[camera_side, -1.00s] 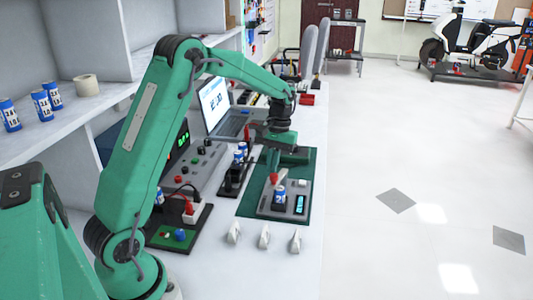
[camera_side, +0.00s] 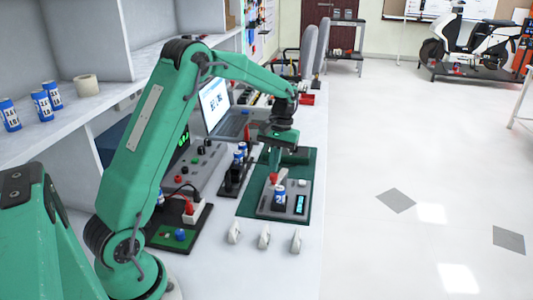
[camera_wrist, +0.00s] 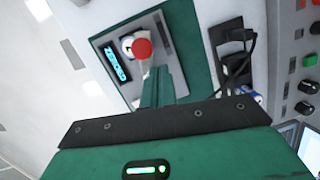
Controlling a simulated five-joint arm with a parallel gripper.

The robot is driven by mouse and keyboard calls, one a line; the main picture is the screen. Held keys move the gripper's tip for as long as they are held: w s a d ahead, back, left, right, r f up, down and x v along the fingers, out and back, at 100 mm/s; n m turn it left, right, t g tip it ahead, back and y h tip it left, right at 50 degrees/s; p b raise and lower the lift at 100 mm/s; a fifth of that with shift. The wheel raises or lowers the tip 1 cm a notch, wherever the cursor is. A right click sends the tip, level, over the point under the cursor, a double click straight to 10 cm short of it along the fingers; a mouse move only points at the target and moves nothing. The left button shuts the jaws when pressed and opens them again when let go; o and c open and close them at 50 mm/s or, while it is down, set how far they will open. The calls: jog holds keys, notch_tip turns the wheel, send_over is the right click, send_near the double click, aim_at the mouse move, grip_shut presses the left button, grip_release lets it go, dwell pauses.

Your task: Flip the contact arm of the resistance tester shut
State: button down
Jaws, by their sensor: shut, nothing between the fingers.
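The resistance tester (camera_side: 299,207) is a grey box with a lit blue display on a green mat (camera_side: 245,208). It also shows in the wrist view (camera_wrist: 104,42). A blue and white cell (camera_side: 280,197) stands on it. The contact arm's red knob (camera_side: 273,178) shows just above and behind the cell. In the wrist view the knob (camera_wrist: 141,48) partly covers the cell's pale top; whether it touches is unclear. My gripper (camera_side: 274,163) is behind the knob, pointing down, shut and empty. Its closed green fingers (camera_wrist: 157,77) show just below the knob in the wrist view.
A black holder with cells (camera_side: 238,165) and a grey panel with knobs (camera_side: 193,158) stand left of the mat. A board with red plugs (camera_side: 185,225) is nearer. Three white clips (camera_side: 264,236) lie in front. A laptop (camera_side: 218,108) stands behind.

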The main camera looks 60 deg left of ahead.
jog(key=shift+a, duration=0.1)
jog(key=w+a+r, duration=0.1)
jog(key=a+r, duration=0.5)
jog(key=r, duration=0.4)
jog(key=shift+w, duration=0.35)
dwell(0.4)
